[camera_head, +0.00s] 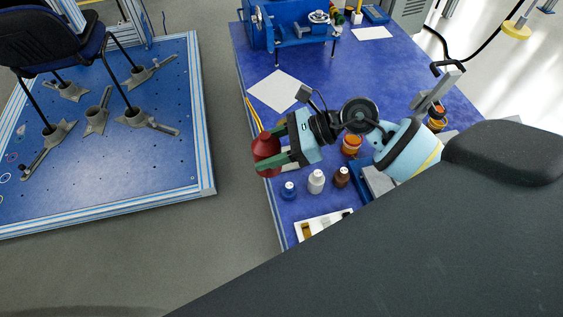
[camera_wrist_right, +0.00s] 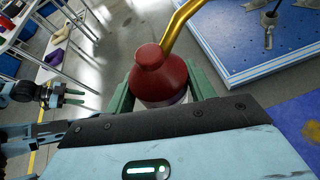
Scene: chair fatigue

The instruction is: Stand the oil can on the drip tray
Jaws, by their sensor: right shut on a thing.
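The oil can is dark red with a long golden spout; in the head view its body (camera_head: 266,147) is beside the table's left edge. It also shows in the right wrist view (camera_wrist_right: 160,75), between green fingers. My right gripper (camera_head: 272,152) is shut on it, with a finger on either side. My left gripper (camera_wrist_right: 74,97) shows small at the left of the right wrist view, its fingers apart and empty. I cannot surely pick out the drip tray; a grey plate with a blue edge (camera_head: 358,178) lies partly hidden under my right arm.
On the blue table (camera_head: 400,60) stand a blue-capped bottle (camera_head: 289,190), a white bottle (camera_head: 316,181), a brown bottle (camera_head: 341,177) and an orange jar (camera_head: 351,145). A white tray (camera_head: 308,219) with small items lies in front. A blue machine (camera_head: 290,28) stands behind.

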